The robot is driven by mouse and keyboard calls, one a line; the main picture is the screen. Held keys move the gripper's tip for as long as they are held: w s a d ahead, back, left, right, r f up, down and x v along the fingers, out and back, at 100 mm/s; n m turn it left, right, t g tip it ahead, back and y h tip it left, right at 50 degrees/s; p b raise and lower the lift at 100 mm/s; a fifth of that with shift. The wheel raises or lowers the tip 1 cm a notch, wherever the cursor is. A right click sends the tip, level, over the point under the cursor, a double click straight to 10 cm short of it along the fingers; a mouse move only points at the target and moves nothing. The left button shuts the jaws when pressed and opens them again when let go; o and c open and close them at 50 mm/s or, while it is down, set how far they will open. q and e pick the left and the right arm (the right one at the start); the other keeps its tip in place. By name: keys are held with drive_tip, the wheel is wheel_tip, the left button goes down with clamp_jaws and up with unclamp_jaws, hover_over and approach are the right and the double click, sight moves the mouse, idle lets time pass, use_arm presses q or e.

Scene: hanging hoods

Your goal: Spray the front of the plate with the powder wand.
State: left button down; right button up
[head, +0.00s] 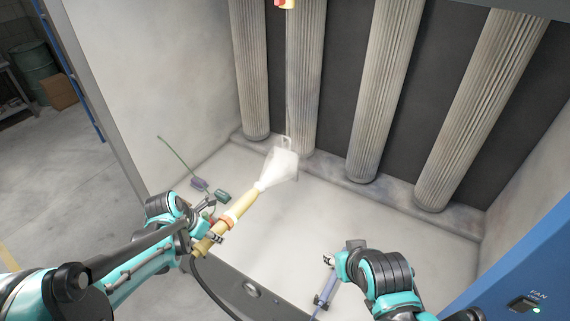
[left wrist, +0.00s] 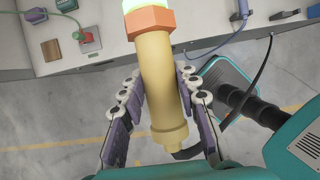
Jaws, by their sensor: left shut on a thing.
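The powder wand (head: 239,209) is a cream-yellow tube with an orange collar and a black hose at its rear. My left gripper (head: 208,228) is shut around its body. The left wrist view shows the wand (left wrist: 162,85) between the fingers, with a pale green glow at its front end. A white cone of powder (head: 275,168) fans from the wand's tip up to the plate (head: 287,157), a small pale panel hanging on a thin wire hook. The powder partly hides the plate. My right gripper (head: 331,261) is low at the booth's front, beside a blue-purple tool (head: 325,288); its jaw opening is unclear.
Pleated filter columns (head: 385,90) line the booth's back wall. A green block (head: 222,195) and a purple block (head: 199,184) lie on the booth floor at left. A blue panel with a fan switch (head: 524,303) stands at right. The middle of the booth floor is clear.

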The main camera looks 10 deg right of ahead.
use_arm(q)
wheel_tip(320, 180, up, 2)
drive_tip(key=shift+r+p, duration=0.2)
drive_tip(key=shift+p, duration=0.35)
wheel_tip(320, 180, down, 6)
drive_tip(key=b, duration=0.6)
drive_tip(key=shift+f, duration=0.1)
drive_tip(key=s+a, duration=0.6)
drive_tip(key=s, duration=0.2)
drive_tip(key=shift+a, duration=0.1)
